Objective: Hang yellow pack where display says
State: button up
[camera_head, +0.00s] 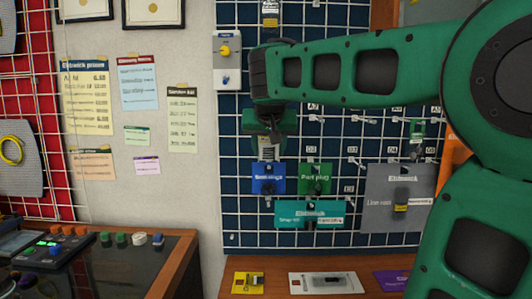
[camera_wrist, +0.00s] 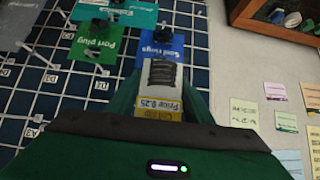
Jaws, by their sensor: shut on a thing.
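My gripper (camera_head: 267,128) is in front of the dark blue grid board (camera_head: 232,215), above the blue Seal rings pack (camera_head: 268,179). In the wrist view it is shut on a pale pack (camera_wrist: 162,77) with a dark coil and a yellow price label (camera_wrist: 159,104). The blue pack also shows just beyond it in the wrist view (camera_wrist: 164,42). I cannot tell whether the held pack touches a hook. Another yellow pack (camera_head: 248,283) lies on the surface at the bottom. A dark console (camera_head: 45,255) with lit buttons stands at lower left; I cannot read a display.
Green Port plug (camera_head: 315,179), teal (camera_head: 295,214) and grey Line vass (camera_head: 385,205) packs hang on the board. A white pack (camera_head: 327,282) and a purple pack (camera_head: 392,280) lie below. A white wall device (camera_head: 227,62) is left of my arm.

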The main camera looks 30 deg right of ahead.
jog(key=shift+w+d+f, duration=0.15)
jog(key=shift+w+d, duration=0.45)
jog(key=shift+w, duration=0.3)
jog(key=shift+w+d+f, duration=0.15)
jog(key=shift+w+d, duration=0.5)
jog(key=shift+w, duration=0.3)
jog(key=shift+w+d+f, duration=0.15)
jog(key=shift+w+d, duration=0.45)
jog(key=shift+w, duration=0.3)
jog(key=shift+d+f, duration=0.15)
jog(key=shift+f, duration=0.05)
jog(key=o, duration=1.3)
jog(key=shift+s, duration=0.1)
